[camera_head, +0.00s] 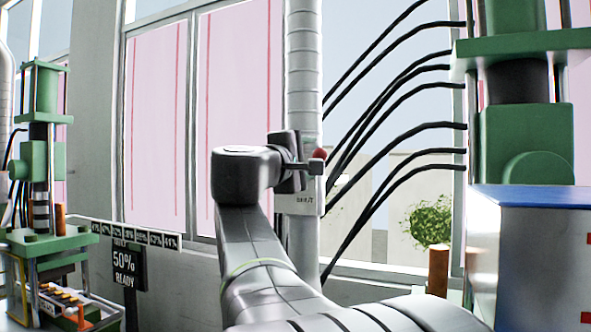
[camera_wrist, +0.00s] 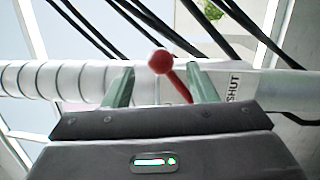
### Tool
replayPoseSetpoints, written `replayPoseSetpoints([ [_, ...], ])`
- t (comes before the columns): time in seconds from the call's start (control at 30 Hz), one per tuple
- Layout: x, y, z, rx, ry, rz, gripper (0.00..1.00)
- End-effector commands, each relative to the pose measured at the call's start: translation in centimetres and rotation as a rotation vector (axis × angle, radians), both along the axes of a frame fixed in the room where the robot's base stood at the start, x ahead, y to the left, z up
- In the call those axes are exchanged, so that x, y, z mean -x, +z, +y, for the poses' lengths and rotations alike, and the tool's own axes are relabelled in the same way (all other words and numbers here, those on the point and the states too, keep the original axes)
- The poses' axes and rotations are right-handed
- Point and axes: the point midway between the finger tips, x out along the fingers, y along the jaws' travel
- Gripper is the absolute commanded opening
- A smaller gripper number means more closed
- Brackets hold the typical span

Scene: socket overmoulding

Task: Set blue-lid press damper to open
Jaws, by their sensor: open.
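The damper is on a pale vertical duct (camera_head: 303,75) beside the blue-lid press (camera_head: 540,196). Its lever has a red ball knob (camera_head: 320,154) and a red stem, also seen in the wrist view (camera_wrist: 160,61). A plate on the duct reads SHUT (camera_wrist: 234,89) in the wrist view, to the right of the lever. My gripper (camera_head: 313,168) is at the lever. In the wrist view its two green fingers (camera_wrist: 160,80) are apart, with the knob and slanting stem between them in the picture. I cannot tell whether either finger touches the lever. The lever's pivot is hidden by the gripper body.
Black hoses (camera_head: 400,90) run from the duct's right side to the green press column (camera_head: 525,130). Another green press (camera_head: 40,170) stands at the left, with a sign (camera_head: 124,264) reading 50% READY. Pink-paned windows (camera_head: 240,120) are behind.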

Motion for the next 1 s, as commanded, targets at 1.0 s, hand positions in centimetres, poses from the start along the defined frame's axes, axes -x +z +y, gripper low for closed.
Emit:
replayPoseSetpoints([
  [1.0, 5.7, -1.3, 3.9, -0.014, 0.019, 0.003, 0.28],
])
